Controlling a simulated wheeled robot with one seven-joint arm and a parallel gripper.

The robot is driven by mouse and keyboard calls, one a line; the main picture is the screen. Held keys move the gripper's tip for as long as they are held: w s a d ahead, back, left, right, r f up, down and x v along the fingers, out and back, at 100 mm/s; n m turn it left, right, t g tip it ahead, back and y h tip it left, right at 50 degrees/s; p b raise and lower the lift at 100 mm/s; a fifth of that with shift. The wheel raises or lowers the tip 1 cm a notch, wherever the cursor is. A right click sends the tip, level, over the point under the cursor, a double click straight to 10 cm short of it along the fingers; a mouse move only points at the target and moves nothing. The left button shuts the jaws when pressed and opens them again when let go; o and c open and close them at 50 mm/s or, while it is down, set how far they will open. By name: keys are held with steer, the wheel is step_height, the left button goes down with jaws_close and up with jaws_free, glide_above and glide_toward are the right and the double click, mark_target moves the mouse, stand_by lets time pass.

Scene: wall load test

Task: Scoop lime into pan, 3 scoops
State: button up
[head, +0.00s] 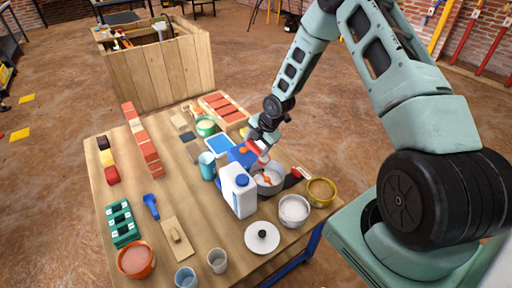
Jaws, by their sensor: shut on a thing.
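My gripper (262,150) is over the far right part of the table, just above a grey metal pan (278,187). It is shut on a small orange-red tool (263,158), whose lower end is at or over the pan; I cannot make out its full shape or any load. Something orange shows inside the pan. A round tub of white powder (294,208), which looks like the lime, stands in front and to the right of the pan.
A yellow tub of sandy material (321,190) stands right of the pan. A white lid (262,238) lies in front. A blue scoop (151,205), wooden float (177,240), cups and a brick row (142,140) are on the left. The table's centre-left is fairly clear.

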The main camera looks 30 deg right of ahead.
mark_target(260, 151)
steer(key=shift+s+d+f+t+y+b, duration=0.1)
steer(key=shift+s+f+t+y+b, duration=0.3)
steer(key=shift+t+b, duration=1.05)
steer(key=t+b, duration=0.1)
steer(key=b, duration=0.1)
steer(key=s+b, duration=0.1)
steer(key=b, duration=0.1)
steer(key=shift+s+d+f+t, duration=0.15)
steer(key=shift+s+f+t, duration=0.1)
steer(key=shift+f+t, duration=0.1)
steer(key=t+b, duration=0.1)
steer(key=b, duration=0.1)
steer(key=s+t+b, duration=0.1)
steer(key=b, duration=0.1)
steer(key=t+y+b, duration=0.1)
steer(key=b, duration=0.1)
steer(key=shift+s+d+r+n, duration=0.15)
steer(key=shift+s+n, duration=0.15)
steer(key=shift+s, duration=0.05)
steer(key=shift+s+r, duration=0.1)
steer(key=shift+r, duration=0.1)
steer(key=shift+r, duration=0.15)
steer(key=shift+r+p, duration=0.95)
steer(key=shift+r, duration=0.95)
